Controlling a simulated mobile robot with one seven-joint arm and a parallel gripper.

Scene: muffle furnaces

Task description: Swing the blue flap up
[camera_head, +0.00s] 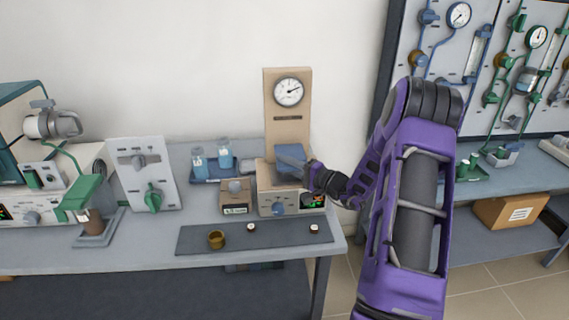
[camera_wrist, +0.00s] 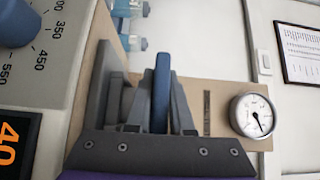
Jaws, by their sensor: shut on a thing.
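The blue flap (camera_head: 289,155) is on the small beige furnace (camera_head: 265,194), in front of its tall back panel. In the head view it sits above the control face, tilted, and its right end is partly covered by my gripper (camera_head: 307,171). In the wrist view the flap (camera_wrist: 161,88) shows edge-on between the two grey fingers of my gripper (camera_wrist: 160,112), which are shut on it. The flap's hinge and the furnace opening are hidden or too small to make out.
A round gauge (camera_head: 289,92) tops the back panel. A blue knob (camera_head: 278,208) and a display are on the furnace front. A small beige box (camera_head: 236,196) and blue-capped bottles (camera_head: 225,153) stand to the left.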

